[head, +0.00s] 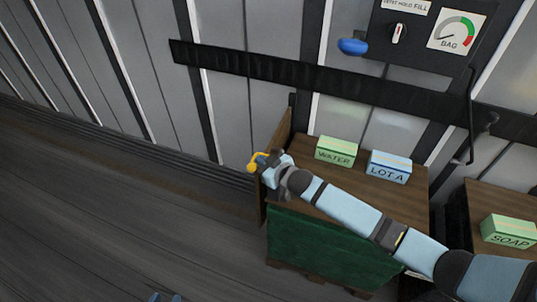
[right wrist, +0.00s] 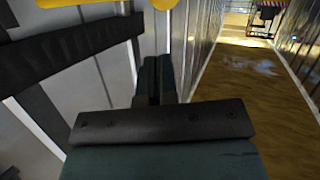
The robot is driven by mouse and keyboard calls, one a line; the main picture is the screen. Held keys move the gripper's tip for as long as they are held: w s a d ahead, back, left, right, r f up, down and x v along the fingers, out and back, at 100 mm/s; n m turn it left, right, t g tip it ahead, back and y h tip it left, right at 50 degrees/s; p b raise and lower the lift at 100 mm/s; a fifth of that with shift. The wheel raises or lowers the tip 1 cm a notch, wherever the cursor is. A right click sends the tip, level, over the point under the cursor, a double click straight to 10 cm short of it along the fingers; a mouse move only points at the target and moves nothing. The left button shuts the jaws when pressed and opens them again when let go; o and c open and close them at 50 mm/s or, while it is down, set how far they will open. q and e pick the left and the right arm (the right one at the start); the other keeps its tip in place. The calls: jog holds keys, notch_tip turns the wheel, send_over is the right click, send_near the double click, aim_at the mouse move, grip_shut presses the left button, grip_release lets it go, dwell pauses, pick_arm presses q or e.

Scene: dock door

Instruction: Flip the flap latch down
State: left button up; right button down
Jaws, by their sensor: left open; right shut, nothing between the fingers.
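The yellow flap latch (head: 254,164) is at the left end of the wooden shelf, by an upright brown panel (head: 284,133). Parts of yellow also show at the top edge of the right wrist view (right wrist: 163,3). My right gripper (head: 267,162) is right at the latch, and its fingers overlap it in the head view. Its fingers (right wrist: 155,80) are shut with nothing between them; whether they touch the latch I cannot tell. My left gripper (head: 165,298) is open and empty at the bottom edge of the head view, well away from the latch.
A green WATER box (head: 336,151) and a blue LOT A box (head: 388,167) stand on the wooden shelf (head: 402,196). A green SOAP box (head: 509,230) is to the right. A control panel with a BAG gauge (head: 457,31) and blue knob (head: 352,46) is above. The left floor is clear.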

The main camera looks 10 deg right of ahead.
aim_at(253, 167)
jog(key=shift+w+a+f+b, duration=0.2)
jog(key=shift+w+a+f, duration=0.25)
jog(key=shift+a+f, duration=0.25)
jog(key=shift+w+a+f+b, duration=0.15)
jog(key=shift+w+a+f, duration=0.25)
jog(key=shift+a+f, duration=0.25)
jog(key=shift+f, duration=0.25)
